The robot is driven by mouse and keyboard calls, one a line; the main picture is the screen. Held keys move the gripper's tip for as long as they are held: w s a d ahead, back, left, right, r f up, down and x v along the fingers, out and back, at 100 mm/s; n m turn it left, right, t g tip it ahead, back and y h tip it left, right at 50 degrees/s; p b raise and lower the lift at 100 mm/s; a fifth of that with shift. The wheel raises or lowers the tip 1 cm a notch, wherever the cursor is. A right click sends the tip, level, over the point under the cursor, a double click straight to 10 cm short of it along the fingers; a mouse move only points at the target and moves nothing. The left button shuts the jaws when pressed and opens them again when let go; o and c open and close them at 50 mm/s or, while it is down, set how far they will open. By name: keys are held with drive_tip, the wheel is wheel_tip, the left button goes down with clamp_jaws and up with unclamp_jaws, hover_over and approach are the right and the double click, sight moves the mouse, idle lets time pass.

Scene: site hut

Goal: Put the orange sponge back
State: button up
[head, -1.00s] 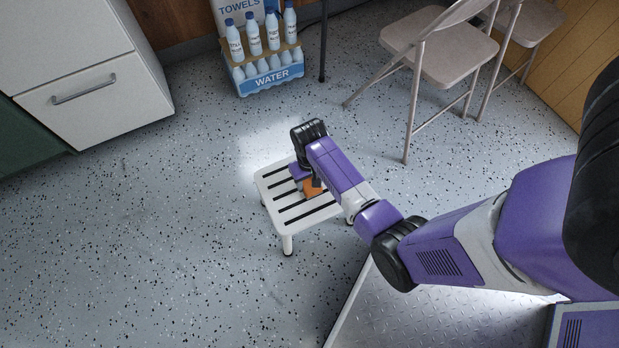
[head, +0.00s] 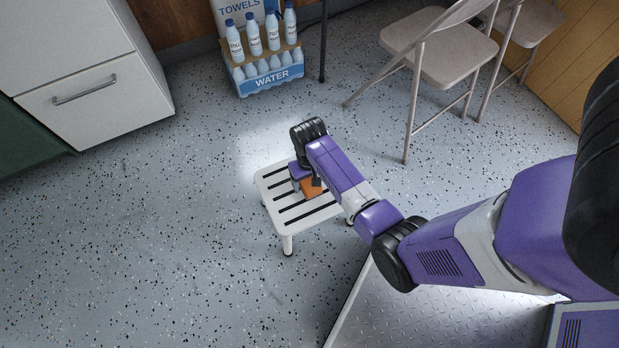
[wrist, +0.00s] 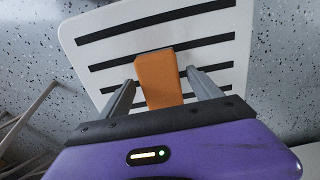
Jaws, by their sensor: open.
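The orange sponge (head: 309,188) lies on the slatted top of a small white stool (head: 276,180), partly hidden by my arm in the head view. In the wrist view the sponge (wrist: 158,78) sits between the two grey fingers of my gripper (wrist: 157,90). The fingers are apart, with a gap on each side of the sponge. The slatted stool top (wrist: 213,22) fills the view behind it. In the head view my gripper (head: 304,180) is low over the stool and its fingertips are mostly hidden.
A blue crate of water bottles (head: 268,77) stands at the back. Folding chairs (head: 445,55) stand at the back right. A white cabinet with a drawer (head: 95,95) is at the left. A metal tread plate (head: 400,320) lies at the front. The floor left of the stool is clear.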

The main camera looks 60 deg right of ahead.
wheel_tip(320, 180, up, 11)
drive_tip(key=p, duration=0.4)
drive_tip(key=n+t+h, duration=0.2)
drive_tip(key=t, duration=0.1)
approach(310, 182)
drive_tip(key=s+d, duration=0.2)
drive_tip(key=s, duration=0.1)
drive_tip(key=s+a+r+n+t+h, duration=0.1)
drive_tip(key=s+a+r+n+t, duration=0.1)
drive_tip(key=s+a+r+t, duration=0.15)
drive_tip(key=s+a+r+n+t+y, duration=0.1)
drive_tip(key=s+a+r+t, duration=0.1)
drive_tip(key=a+r, duration=0.3)
drive_tip(key=s+a+r+n+t+y, duration=0.1)
drive_tip(key=s+a+r+t, duration=0.2)
drive_tip(key=r, duration=1)
drive_tip(key=s+a+r+t+y, duration=0.1)
drive_tip(key=s+a+r+t, duration=0.2)
drive_tip(key=a+r, duration=0.4)
wheel_tip(310, 182, up, 3)
drive_tip(key=shift+s+a+f+n, duration=0.1)
drive_tip(key=shift+s+a+n, duration=0.1)
drive_tip(key=shift+s+n, duration=0.2)
drive_tip(key=shift+t, duration=0.25)
wheel_tip(310, 182, up, 18)
drive_tip(key=p, duration=1.8)
